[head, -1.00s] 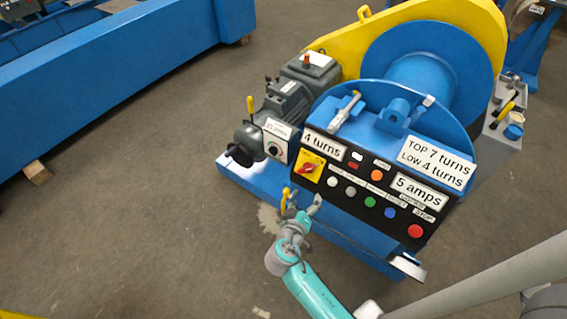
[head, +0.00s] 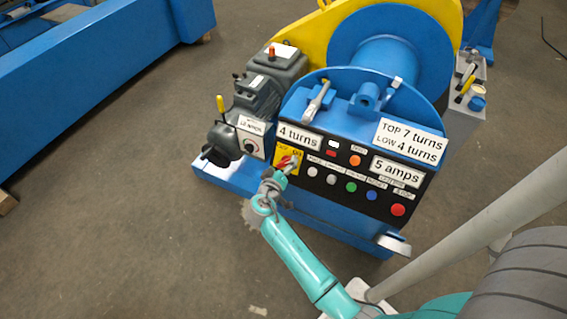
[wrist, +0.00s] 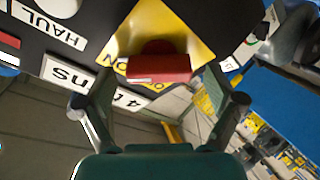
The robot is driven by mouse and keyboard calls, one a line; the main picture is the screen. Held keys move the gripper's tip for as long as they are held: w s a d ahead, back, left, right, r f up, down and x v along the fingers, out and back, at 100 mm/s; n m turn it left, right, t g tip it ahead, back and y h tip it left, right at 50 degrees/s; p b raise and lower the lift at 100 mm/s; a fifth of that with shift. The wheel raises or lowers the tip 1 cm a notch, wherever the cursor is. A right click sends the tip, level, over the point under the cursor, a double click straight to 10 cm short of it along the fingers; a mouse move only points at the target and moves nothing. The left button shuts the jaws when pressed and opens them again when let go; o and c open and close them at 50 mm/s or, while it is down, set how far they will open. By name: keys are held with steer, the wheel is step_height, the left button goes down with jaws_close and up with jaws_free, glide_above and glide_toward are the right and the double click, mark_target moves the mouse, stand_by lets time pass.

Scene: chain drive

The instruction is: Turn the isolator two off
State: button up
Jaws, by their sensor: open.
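The isolator is a red knob (wrist: 158,65) on a yellow plate (wrist: 185,25), on the black front panel of the blue winch. In the wrist view, upside-down ON lettering shows beside the knob. No number two is readable on it. In the head view, the yellow plate (head: 281,156) shows at the panel's left end, with the knob partly covered by my gripper. My gripper (head: 290,165) is open at the plate. In the wrist view its fingers stand either side of the knob, with gaps, and contact cannot be made out.
Coloured push buttons, including a red one (head: 398,210), line the panel to the right. A small box with a black dial (head: 250,147) sits left of the isolator, by the grey motor (head: 253,98). A long blue beam (head: 90,90) stands at left. The floor between is clear.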

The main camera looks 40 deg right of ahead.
steer(key=shift+w+d+f, duration=0.15)
steer(key=shift+w+d, duration=0.15)
steer(key=shift+d, duration=0.25)
steer(key=c, duration=1.1)
steer(key=shift+c, duration=0.2)
